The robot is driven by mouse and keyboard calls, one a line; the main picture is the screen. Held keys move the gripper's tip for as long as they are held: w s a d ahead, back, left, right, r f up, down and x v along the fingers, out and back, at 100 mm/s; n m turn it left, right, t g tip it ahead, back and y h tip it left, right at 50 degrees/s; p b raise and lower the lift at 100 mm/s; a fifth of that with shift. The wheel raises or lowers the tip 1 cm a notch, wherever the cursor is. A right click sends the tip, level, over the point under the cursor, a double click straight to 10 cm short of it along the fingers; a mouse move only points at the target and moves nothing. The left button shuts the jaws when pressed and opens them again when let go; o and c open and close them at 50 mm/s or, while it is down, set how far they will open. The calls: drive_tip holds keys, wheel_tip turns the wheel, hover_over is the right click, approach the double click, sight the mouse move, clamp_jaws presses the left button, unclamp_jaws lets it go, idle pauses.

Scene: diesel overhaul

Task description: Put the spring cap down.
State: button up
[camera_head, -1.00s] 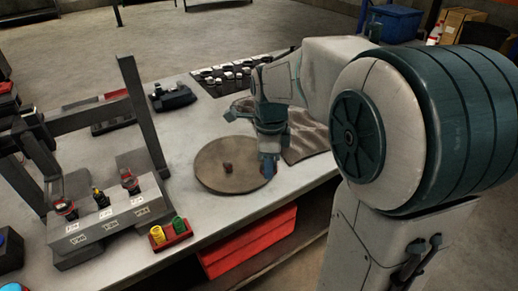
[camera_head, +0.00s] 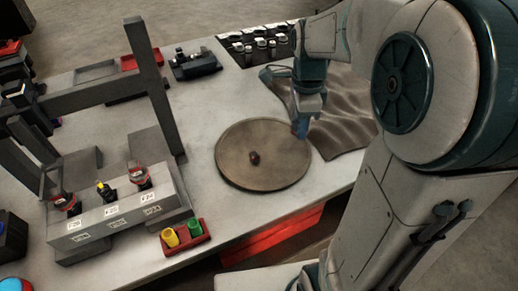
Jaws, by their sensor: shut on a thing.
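My gripper (camera_head: 301,128) is shut at the right rim of the round brown board, pointing down. The spring cap in its jaws is too small and too hidden by the fingers to make out. The round board (camera_head: 240,173) lies flat on the light workbench. A small dark reddish-brown part (camera_head: 254,158) sits near the middle of the board, apart from my gripper. I cannot tell whether the fingertips touch the board.
A crumpled grey-brown cloth (camera_head: 345,115) lies right of the board. A grey block with labelled injectors (camera_head: 120,212) and a dark upright frame (camera_head: 155,90) stand left. A red holder with yellow and green cups (camera_head: 186,238) is at the front edge. Small parts cover a black mat (camera_head: 255,50) behind.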

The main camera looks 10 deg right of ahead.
drive_tip(key=s+d+f+n+b, duration=0.2)
drive_tip(key=d+f+n+b, duration=0.1)
drive_tip(key=d+f+n, duration=0.15)
drive_tip(key=p, duration=0.1)
hover_over(281, 151)
wheel_tip(281, 151, down, 7)
drive_tip(key=shift+a+f, duration=0.1)
drive_tip(key=shift+f, duration=1.9)
drive_tip(key=shift+f, duration=0.1)
drive_tip(key=shift+f, duration=0.15)
drive_tip(key=o, duration=1)
drive_tip(key=shift+c, duration=0.2)
drive_tip(key=shift+r, duration=0.2)
